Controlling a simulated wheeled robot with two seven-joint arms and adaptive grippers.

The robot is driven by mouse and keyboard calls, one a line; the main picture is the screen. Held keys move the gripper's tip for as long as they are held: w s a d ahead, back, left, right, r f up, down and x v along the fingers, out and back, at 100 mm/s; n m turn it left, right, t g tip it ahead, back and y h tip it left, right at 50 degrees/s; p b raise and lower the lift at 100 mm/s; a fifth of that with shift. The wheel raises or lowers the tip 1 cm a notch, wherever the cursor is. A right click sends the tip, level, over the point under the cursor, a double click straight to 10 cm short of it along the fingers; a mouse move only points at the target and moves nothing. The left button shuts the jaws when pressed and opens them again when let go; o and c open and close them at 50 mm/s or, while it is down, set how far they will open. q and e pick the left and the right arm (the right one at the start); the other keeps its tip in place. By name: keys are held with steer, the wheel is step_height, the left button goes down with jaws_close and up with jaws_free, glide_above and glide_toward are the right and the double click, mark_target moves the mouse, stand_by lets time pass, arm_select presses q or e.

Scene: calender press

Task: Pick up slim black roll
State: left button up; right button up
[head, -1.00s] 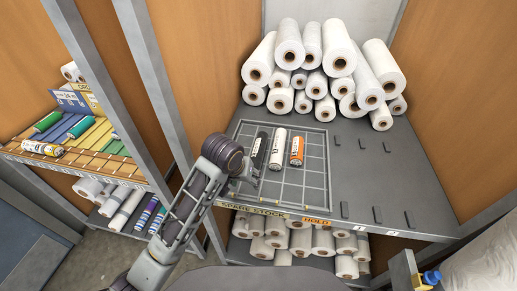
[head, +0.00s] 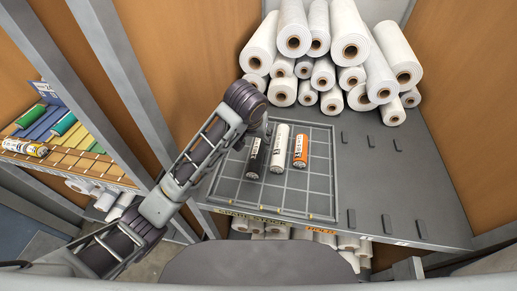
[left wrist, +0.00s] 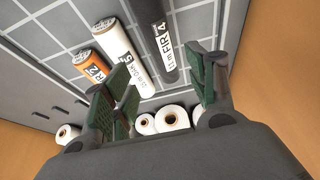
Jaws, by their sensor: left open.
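The slim black roll (head: 255,160) lies on the gridded mat (head: 315,202) on the shelf, leftmost of three short rolls. It also shows at the top of the left wrist view (left wrist: 157,38), with white lettering on it. My left gripper (left wrist: 165,65) is open and empty, its green-padded fingers spread apart below the black roll in that picture. In the head view my left gripper (head: 262,128) is mostly hidden behind its wrist, near the far end of the black roll. My right gripper is not in view.
A white roll (head: 279,150) lies close to the right of the black one, then an orange-and-white roll (head: 300,150). A pile of large white rolls (head: 345,45) stands behind. A rack (head: 65,150) is at the left. The mat's front is clear.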

mark_target(258, 149)
arm_select(q)
steer(key=shift+p+x, duration=0.4)
steer(key=shift+x, duration=3.85)
steer(key=shift+s, duration=0.1)
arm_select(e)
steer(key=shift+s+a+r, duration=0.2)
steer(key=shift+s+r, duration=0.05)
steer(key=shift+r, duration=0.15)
arm_select(q)
steer(key=shift+f, duration=0.1)
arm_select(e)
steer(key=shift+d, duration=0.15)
arm_select(q)
steer(key=shift+f, duration=0.15)
steer(key=shift+w+f+p, duration=0.4)
steer(key=shift+f, duration=0.2)
steer(key=shift+p+x, duration=0.3)
steer(key=shift+x, duration=1.4)
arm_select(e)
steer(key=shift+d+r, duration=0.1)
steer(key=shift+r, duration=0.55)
arm_select(q)
steer(key=shift+c, duration=0.2)
